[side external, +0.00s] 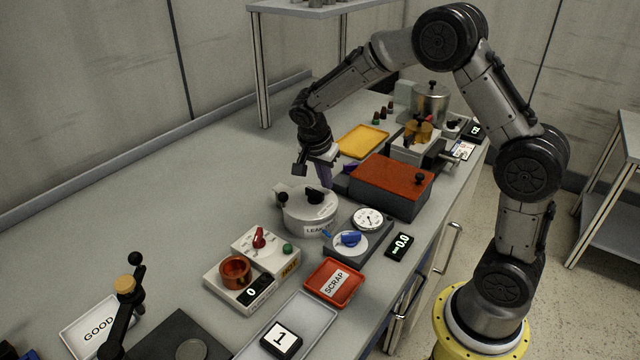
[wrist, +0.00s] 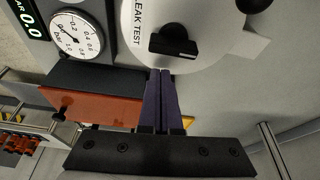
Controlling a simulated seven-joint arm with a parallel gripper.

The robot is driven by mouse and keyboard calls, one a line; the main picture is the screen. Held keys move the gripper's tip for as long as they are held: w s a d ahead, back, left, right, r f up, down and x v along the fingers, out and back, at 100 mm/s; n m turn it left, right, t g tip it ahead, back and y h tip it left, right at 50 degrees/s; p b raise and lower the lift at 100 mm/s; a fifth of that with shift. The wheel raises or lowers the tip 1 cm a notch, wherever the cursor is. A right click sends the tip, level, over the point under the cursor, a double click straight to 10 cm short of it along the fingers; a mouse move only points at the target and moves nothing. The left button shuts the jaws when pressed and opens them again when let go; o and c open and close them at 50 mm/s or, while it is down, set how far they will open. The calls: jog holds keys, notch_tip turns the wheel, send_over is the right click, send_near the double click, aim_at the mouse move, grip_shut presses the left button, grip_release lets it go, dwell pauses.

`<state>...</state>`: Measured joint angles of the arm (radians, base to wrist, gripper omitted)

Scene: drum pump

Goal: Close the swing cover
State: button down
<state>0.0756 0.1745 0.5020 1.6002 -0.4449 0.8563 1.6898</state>
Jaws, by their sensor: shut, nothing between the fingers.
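The leak test pot (side external: 306,217) is a round pale-grey drum near the middle of the bench. Its flat round cover (side external: 300,200) lies over the top and carries a black knob (side external: 314,196); I cannot tell whether the cover is fully seated. In the wrist view the pale round top (wrist: 200,20) shows at the upper middle with the black knob (wrist: 175,42) and "LEAK TEST" lettering. My gripper (side external: 324,187) has purple fingers, shut and empty, pointing down just behind the pot. In the wrist view the fingertips (wrist: 160,74) appear beside the pot's rim; contact cannot be told.
A dark box with an orange-red lid (side external: 392,180) stands right of my gripper. A gauge (side external: 367,218) and blue knob (side external: 348,239) sit in front. A red SCRAP tray (side external: 334,283) and a heater unit (side external: 252,272) are nearer. The bench left of the pot is clear.

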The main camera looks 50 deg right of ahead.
jog(key=shift+w+d+r, duration=0.1)
jog(key=shift+d+r, duration=0.15)
jog(key=shift+d, duration=0.55)
jog(key=s+a+r+t, duration=0.1)
jog(key=s+a+r, duration=0.1)
jog(key=r, duration=0.6)
jog(key=s+a+r+t, duration=0.1)
jog(key=a+r, duration=0.1)
jog(key=r, duration=0.6)
jog(key=s+a+r+n+t+y, duration=0.1)
jog(key=s+a+r+n+t, duration=0.2)
jog(key=s, duration=0.7)
jog(key=s+a+f+n+y, duration=0.1)
jog(key=s+a+f+n, duration=0.1)
jog(key=s+n, duration=0.4)
jog(key=s+a+f+n+y, duration=0.1)
jog(key=s+a+f+n, duration=0.2)
jog(key=s+n, duration=0.3)
jog(key=shift+s+f+n+y, duration=0.15)
jog(key=shift+f+n+y, duration=0.25)
jog(key=shift+n, duration=0.5)
